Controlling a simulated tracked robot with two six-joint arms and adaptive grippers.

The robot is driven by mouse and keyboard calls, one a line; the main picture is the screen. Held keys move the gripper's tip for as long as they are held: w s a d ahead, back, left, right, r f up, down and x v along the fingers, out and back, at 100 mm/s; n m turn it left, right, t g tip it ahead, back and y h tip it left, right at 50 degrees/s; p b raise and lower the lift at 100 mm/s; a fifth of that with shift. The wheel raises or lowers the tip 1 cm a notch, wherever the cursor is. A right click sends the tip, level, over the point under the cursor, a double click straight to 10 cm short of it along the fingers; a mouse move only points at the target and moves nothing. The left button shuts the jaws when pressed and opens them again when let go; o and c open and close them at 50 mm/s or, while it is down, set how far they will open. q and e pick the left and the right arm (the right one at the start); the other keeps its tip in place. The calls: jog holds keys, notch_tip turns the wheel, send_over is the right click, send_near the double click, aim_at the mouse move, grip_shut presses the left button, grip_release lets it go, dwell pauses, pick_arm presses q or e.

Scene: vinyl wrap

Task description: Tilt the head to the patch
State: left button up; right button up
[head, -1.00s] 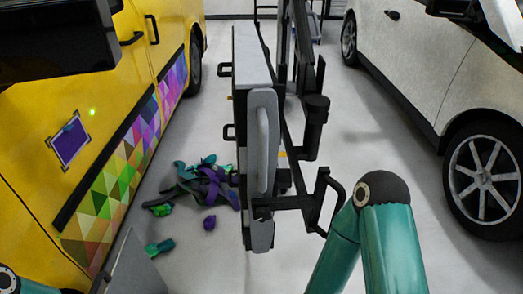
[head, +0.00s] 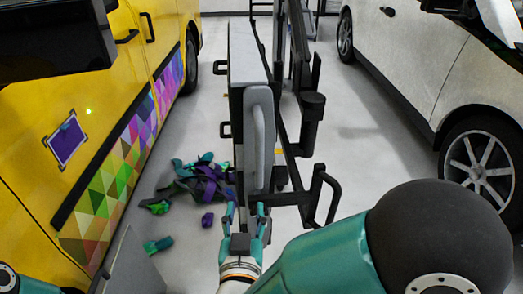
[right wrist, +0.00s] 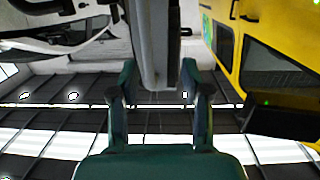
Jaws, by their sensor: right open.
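The patch (head: 66,139) is a small purple rectangle with a dark frame on the yellow van's side (head: 30,120), at the left of the head view. My right gripper (head: 246,210) is open, fingers up, at the lower end of a tall grey panel (head: 259,140), well right of the patch. In the right wrist view the open fingers (right wrist: 158,92) stand either side of the grey panel edge (right wrist: 152,45). I cannot tell whether they touch it. My left gripper is out of view.
A black frame with handles (head: 312,110) stands beside the panel. Purple, green and teal scraps (head: 195,183) lie on the floor by the van. A white car (head: 440,70) stands at the right. Grey floor (head: 375,150) is clear between.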

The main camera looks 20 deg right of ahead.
aim_at(258, 155)
notch_tip(258, 155, up, 4)
jog(key=s+d+h, duration=0.1)
jog(key=s+h, duration=0.1)
jog(key=shift+m+t, duration=0.3)
jog(key=shift+m, duration=0.1)
jog(key=x, duration=1.6)
jog(key=shift+w+a+f+p, duration=0.1)
jog(key=shift+w+p, duration=0.05)
jog(key=shift+p, duration=0.15)
grip_shut()
jog(key=shift+a, duration=0.1)
